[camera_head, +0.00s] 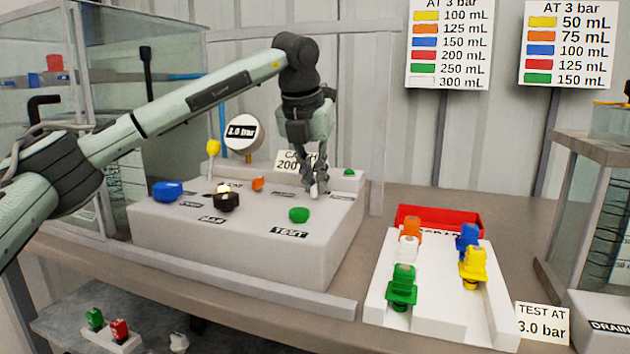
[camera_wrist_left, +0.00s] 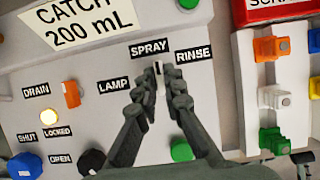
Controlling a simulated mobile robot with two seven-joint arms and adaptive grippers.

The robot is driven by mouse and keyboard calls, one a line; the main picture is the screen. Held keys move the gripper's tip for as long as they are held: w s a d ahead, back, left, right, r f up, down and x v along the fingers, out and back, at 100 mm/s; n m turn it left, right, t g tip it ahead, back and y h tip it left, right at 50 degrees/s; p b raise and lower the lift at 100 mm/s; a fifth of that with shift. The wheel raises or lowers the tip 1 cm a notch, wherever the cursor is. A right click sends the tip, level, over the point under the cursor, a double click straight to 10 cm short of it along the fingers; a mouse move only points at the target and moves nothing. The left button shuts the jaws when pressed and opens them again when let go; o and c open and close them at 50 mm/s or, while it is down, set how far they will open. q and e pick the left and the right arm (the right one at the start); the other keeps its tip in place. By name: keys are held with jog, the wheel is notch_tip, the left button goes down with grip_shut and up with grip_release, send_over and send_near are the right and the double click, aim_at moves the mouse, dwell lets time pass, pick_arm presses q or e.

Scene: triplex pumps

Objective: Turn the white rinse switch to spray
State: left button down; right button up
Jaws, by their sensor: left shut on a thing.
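The white rinse switch (camera_wrist_left: 160,73) is a small lever on the grey console (camera_head: 250,245), just below the SPRAY label (camera_wrist_left: 149,49) and left of and below the RINSE label (camera_wrist_left: 194,55). My left gripper (camera_head: 317,189) reaches down to the right part of the console top. In the left wrist view its fingertips (camera_wrist_left: 160,80) are closed around the switch, one on each side. The fingers hide most of the switch, so I cannot tell exactly which label it points at. My right gripper is not in view.
On the console are a green TEST button (camera_head: 299,215), a black knob (camera_head: 227,202), a blue knob (camera_head: 167,191), an orange switch (camera_head: 258,184) and a gauge (camera_head: 243,133). A white rack (camera_head: 440,314) with coloured nozzles and a red tray (camera_head: 440,218) stand to the right.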

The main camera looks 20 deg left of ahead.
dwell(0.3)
pick_arm(q)
jog(key=c, duration=1.6)
grip_release()
jog(key=shift+c, duration=0.2)
jog(key=shift+r, duration=0.1)
jog(key=v, duration=1.1)
jog(key=shift+s+r, duration=0.15)
jog(key=shift+r, duration=0.25)
jog(key=shift+f, duration=0.1)
